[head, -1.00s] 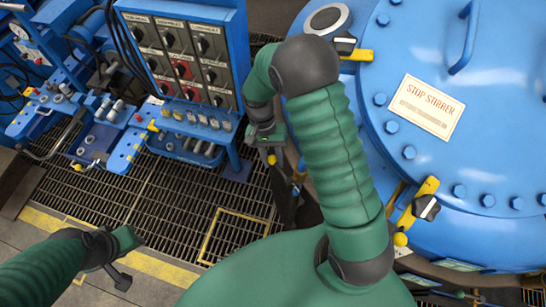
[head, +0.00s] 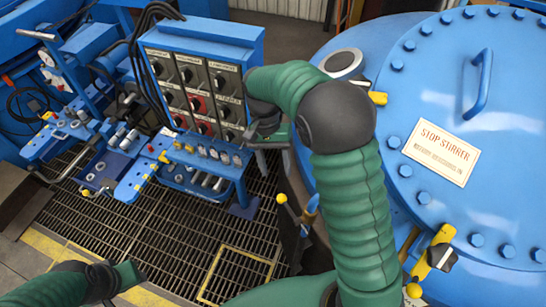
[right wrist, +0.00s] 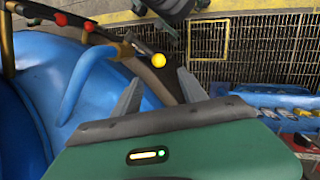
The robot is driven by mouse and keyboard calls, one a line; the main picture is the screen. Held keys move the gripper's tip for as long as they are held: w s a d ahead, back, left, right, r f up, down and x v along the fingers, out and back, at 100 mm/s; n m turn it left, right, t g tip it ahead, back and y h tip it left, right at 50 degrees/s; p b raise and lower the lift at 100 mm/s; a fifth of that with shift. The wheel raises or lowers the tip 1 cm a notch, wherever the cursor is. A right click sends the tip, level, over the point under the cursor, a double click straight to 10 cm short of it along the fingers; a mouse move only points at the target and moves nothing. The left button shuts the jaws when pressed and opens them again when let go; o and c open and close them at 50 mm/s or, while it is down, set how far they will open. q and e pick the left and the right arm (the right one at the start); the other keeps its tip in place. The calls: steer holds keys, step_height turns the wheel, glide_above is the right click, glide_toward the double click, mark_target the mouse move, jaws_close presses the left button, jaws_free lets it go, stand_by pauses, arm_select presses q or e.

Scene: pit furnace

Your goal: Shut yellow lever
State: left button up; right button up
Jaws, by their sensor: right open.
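A lever with a yellow ball knob (head: 281,198) stands beside the blue furnace, over the floor grating in the head view. In the right wrist view the yellow knob (right wrist: 158,60) shows beyond my fingertips, roughly between them, with a dark bar beside it. My right gripper (right wrist: 158,92) is open and empty. In the head view my right gripper (head: 266,142) is partly hidden by my arm, above the knob and in front of the control box. No contact with the knob shows. My left gripper (head: 115,290) is low at the left, cut by the frame edge; its jaws are unclear.
The blue furnace lid (head: 500,120) fills the right, with yellow clamps (head: 435,252) on its rim. A control box (head: 200,85) with black and red knobs stands above a blue valve bench (head: 205,160). Red-tipped handles (right wrist: 60,18) show in the wrist view. The grating (head: 130,225) is open floor.

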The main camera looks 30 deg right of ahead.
steer(key=v, duration=0.4)
steer(key=shift+r, duration=0.1)
steer(key=n+t+b, duration=0.2)
steer(key=n+t, duration=0.4)
steer(key=n, duration=0.2)
glide_above(289, 210)
steer(key=a, duration=0.4)
step_height(289, 210, down, 10)
steer(key=shift+s+a+r, duration=0.1)
steer(key=shift+s+r, duration=0.1)
steer(key=shift+s, duration=0.15)
steer(key=shift+s, duration=0.15)
steer(key=shift+c, duration=0.4)
